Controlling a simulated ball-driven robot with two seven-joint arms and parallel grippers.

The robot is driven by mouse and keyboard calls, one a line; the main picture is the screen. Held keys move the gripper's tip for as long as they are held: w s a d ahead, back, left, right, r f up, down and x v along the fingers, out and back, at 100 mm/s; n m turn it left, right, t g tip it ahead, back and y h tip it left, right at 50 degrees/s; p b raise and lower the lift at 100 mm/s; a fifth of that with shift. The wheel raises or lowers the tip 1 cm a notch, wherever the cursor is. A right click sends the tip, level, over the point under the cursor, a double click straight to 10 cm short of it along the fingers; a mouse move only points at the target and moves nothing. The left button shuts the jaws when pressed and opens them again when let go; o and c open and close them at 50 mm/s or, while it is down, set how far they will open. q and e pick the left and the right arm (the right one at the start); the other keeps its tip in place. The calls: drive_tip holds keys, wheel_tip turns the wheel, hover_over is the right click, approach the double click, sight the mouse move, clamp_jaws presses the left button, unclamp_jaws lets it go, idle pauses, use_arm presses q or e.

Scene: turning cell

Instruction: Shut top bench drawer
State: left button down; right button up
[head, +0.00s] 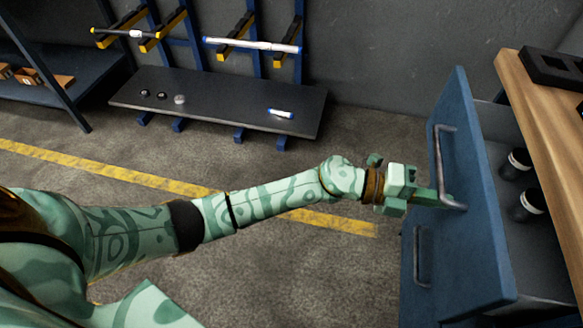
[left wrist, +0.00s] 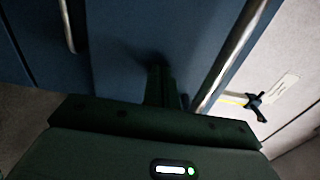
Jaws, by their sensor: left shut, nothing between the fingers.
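The top bench drawer (head: 463,200) stands open at the right of the head view, with a blue front and a grey bar handle (head: 447,170). Dark round items (head: 520,165) sit inside it. My left gripper (head: 440,201) is shut and empty, its fingertips at the drawer front by the lower end of the handle. In the left wrist view the shut fingers (left wrist: 160,85) point at the blue front, with the handle (left wrist: 228,60) to their right. Whether the fingertips touch the front is hard to tell. My right gripper is not in view.
The wooden bench top (head: 545,110) carries a black tray (head: 555,70). A lower drawer handle (head: 422,255) shows below. A low dark shelf (head: 215,105) with small parts stands by the wall under a rack of bars. The floor with a yellow line (head: 330,222) is clear.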

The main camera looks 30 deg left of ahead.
use_arm(q)
drive_tip(key=b+x, duration=0.1)
drive_tip(key=x, duration=0.9)
drive_tip(key=shift+d+f, duration=0.15)
drive_tip(key=shift+w+d, duration=0.2)
drive_tip(key=shift+d, duration=0.25)
drive_tip(key=shift+r+b, duration=0.25)
drive_tip(key=shift+b, duration=0.05)
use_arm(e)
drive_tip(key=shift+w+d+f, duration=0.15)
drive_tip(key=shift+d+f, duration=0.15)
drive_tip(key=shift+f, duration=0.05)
use_arm(q)
drive_tip(key=shift+d+r, duration=0.1)
